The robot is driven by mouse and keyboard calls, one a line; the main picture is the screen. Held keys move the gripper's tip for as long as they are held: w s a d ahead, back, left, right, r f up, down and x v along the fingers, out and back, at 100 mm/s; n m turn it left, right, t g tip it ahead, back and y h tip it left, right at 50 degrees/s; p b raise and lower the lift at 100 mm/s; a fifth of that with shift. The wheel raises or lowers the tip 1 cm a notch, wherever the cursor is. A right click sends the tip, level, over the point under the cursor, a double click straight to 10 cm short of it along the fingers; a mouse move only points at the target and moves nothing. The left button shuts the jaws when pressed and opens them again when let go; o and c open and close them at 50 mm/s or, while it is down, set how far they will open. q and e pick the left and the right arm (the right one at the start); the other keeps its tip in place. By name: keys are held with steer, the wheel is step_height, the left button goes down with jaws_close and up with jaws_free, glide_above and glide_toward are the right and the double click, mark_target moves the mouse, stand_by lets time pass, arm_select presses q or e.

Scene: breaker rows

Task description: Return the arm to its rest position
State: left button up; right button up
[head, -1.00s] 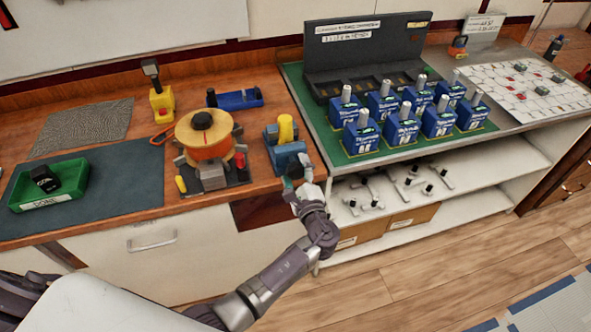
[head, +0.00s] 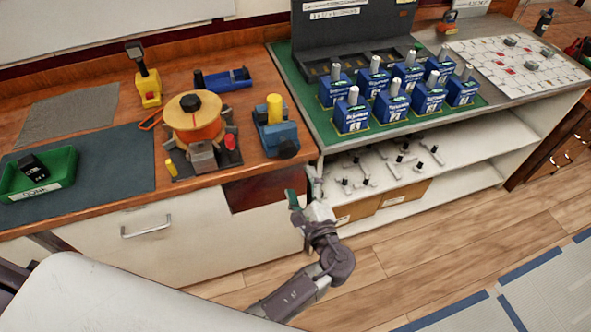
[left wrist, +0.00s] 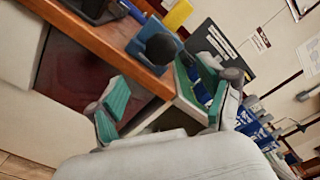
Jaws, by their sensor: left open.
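My left gripper (head: 304,190) is open and empty, in front of the bench's front edge and below the worktop. My left arm (head: 318,268) reaches up to it from the bottom of the head view. In the left wrist view the two green-padded fingers of the left gripper (left wrist: 163,92) stand wide apart with nothing between them. Beyond them are the bench edge and a dark red panel (left wrist: 78,78). My right gripper is in neither view.
A blue device with a yellow knob (head: 276,132) stands on the worktop near the gripper. Several blue breakers (head: 352,114) stand on a green mat (head: 330,137). An open shelf (head: 463,180) with small metal parts lies right of the gripper. The floor (head: 400,265) in front is clear.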

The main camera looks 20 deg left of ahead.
arm_select(q)
steer(key=shift+s+d, duration=0.15)
steer(key=shift+s, duration=0.1)
stand_by(0.3)
steer(key=s+a+f+n+g+h, duration=0.1)
steer(key=s+a+f+g+h, duration=0.3)
steer(key=f, duration=0.7)
steer(key=s+f+n+g, duration=0.1)
steer(key=s+f+g, duration=0.1)
steer(key=s+f, duration=0.65)
steer(key=s+a+f+n+g+h, duration=0.1)
steer(key=s+a+f+g+h, duration=0.15)
steer(key=f, duration=1.15)
steer(key=s+a+f+n+g+h, duration=0.1)
steer(key=s+f+n, duration=0.5)
steer(key=s, duration=0.7)
steer(key=s+a+f+n+g+h, duration=0.2)
steer(key=s+a+f+n+g, duration=0.2)
steer(key=s, duration=0.9)
step_height(320, 180, down, 3)
steer(key=shift+s+a+f+n+b, duration=0.1)
steer(key=shift+s+a+n+b, duration=0.15)
steer(key=shift+a+n, duration=0.65)
steer(key=shift+d+n+g+h, duration=0.25)
steer(key=shift+d+n, duration=0.05)
steer(key=shift+d, duration=0.05)
